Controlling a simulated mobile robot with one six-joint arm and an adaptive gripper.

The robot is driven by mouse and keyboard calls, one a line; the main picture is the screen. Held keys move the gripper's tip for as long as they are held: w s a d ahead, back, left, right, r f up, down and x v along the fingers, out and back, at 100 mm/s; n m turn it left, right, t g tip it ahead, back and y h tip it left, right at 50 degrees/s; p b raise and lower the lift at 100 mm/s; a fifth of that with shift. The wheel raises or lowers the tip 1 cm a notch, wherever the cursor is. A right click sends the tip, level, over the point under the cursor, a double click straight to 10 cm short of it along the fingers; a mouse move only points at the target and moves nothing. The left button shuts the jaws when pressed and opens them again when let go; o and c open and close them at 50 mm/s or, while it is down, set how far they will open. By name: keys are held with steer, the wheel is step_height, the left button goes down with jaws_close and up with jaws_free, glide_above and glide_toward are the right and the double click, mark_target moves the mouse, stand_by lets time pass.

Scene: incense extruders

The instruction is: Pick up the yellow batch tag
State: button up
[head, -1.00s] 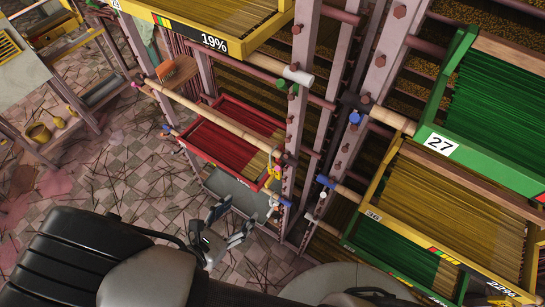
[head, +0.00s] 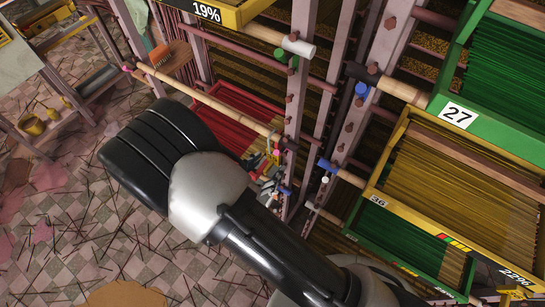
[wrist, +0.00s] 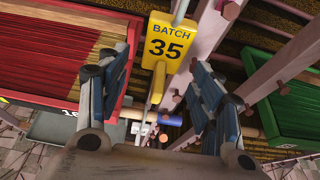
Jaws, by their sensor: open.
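The yellow batch tag (wrist: 181,27) is upright in the wrist view and reads "BATCH 35". It hangs ahead of my gripper (wrist: 160,70), between the two finger lines and near the top of the picture. A narrow yellow piece extends below it. My gripper is open, with one blue-and-grey finger on each side and nothing held. I cannot tell whether the tag is between the fingertips or just beyond them. In the head view my gripper (head: 268,178) is at the rack post, by the end of a wooden rod, and largely hides the tag.
A red tray of incense sticks (head: 240,112) lies behind my arm, left of the post. A green tray (wrist: 293,118) is close on the right in the wrist view. A wooden rod (head: 200,97) crosses above my gripper. Blue-capped rods (wrist: 163,118) sit below the tag.

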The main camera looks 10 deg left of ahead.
steer(key=shift+w+d+f, duration=0.15)
steer(key=shift+w+f, duration=0.05)
steer(key=shift+w, duration=0.2)
steer(key=c, duration=1.1)
